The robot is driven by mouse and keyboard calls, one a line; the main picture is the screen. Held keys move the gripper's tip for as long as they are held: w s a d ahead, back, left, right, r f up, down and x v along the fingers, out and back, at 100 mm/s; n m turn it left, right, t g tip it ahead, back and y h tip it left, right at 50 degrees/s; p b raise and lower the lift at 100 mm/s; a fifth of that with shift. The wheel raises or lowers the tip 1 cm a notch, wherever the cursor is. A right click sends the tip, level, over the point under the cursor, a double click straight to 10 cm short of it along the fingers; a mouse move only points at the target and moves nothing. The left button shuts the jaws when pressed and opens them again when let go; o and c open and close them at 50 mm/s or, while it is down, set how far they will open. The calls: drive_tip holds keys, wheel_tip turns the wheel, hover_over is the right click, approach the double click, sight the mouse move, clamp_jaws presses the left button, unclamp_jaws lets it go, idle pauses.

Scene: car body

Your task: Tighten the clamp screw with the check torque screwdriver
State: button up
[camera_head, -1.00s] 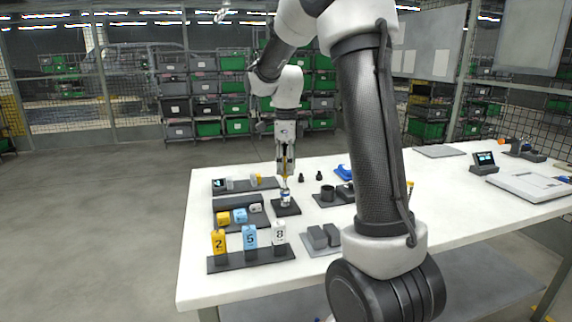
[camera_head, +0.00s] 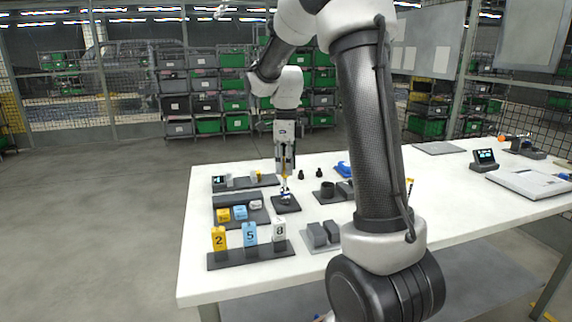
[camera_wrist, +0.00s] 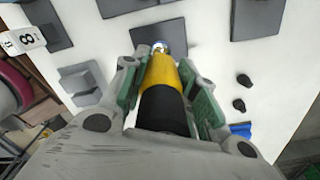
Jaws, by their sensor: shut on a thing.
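My gripper (camera_head: 285,165) points straight down over the left part of the white table. Its fingers are shut on a screwdriver, which shows in the wrist view as a black grip (camera_wrist: 165,108) with a yellow section (camera_wrist: 163,73). In the head view the yellow part (camera_head: 285,178) shows just below the fingers. The screwdriver's lower end is at a small shiny, blue-and-white clamp piece (camera_head: 285,196) on a dark square base (camera_head: 293,208). The wrist view shows a shiny piece (camera_wrist: 160,46) at the yellow tip. The clamp screw and bit are hidden, so I cannot tell their contact.
Numbered tags 2 (camera_head: 219,238), 5 (camera_head: 250,234) and 8 (camera_head: 279,230) stand in a dark rack at the front. A dark tray (camera_head: 228,203) with small blocks lies left of the base.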

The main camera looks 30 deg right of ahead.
drive_tip(key=shift+m, duration=0.8)
drive_tip(key=shift+m, duration=0.7)
drive_tip(key=shift+m, duration=0.6)
drive_tip(key=shift+r, duration=2.5)
drive_tip(key=shift+a, duration=0.1)
